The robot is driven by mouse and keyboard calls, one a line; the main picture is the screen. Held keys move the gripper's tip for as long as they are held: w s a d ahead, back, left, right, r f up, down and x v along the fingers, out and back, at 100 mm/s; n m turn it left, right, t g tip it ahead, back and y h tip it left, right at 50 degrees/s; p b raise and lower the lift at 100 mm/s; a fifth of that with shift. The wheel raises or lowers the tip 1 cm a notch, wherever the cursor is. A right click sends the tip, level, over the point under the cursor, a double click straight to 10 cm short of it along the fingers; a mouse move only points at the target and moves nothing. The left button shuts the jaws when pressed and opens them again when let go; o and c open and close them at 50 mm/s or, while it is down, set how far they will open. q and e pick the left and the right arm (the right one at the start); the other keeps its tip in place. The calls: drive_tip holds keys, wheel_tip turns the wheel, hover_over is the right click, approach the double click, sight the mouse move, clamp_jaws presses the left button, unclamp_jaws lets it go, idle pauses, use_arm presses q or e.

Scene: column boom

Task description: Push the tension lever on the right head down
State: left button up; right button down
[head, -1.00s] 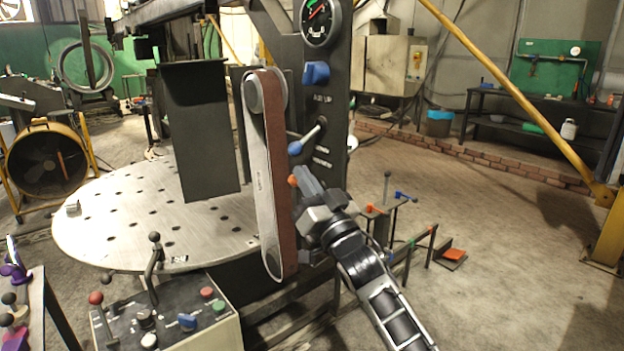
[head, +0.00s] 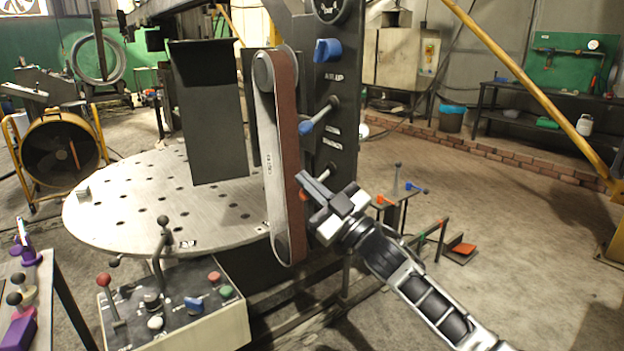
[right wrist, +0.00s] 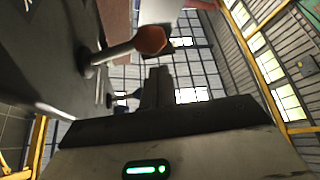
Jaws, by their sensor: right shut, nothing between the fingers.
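The right head is a dark upright panel (head: 346,85) beside a brown sanding belt (head: 285,150). An orange-tipped lever (head: 303,194), apparently the tension lever, slopes down to the left low on the panel. In the right wrist view its orange tip (right wrist: 151,40) and metal shaft show large. My right gripper (head: 314,186) is shut and empty, right at this lever and partly covering its shaft. I cannot tell whether they touch. Higher up is a blue-tipped lever (head: 306,127). My left gripper is out of view.
A blue knob (head: 328,50) sits above the levers. A round perforated table (head: 120,210) lies left, with a control box (head: 185,305) in front. A small stand (head: 395,192) with levers is behind my right arm.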

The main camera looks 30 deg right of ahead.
drive_tip(key=shift+d+f+n+g+y+b, duration=0.1)
drive_tip(key=shift+f+n+g+y, duration=0.3)
drive_tip(key=shift+n, duration=0.55)
drive_tip(key=shift+d+f+n+g+y+b, duration=0.15)
drive_tip(key=shift+f+n+g+y, duration=0.25)
drive_tip(key=shift+n, duration=0.5)
drive_tip(key=shift+f+n+g+y+b, duration=0.1)
drive_tip(key=shift+f+n+g+y, duration=0.3)
drive_tip(key=shift+n, duration=0.55)
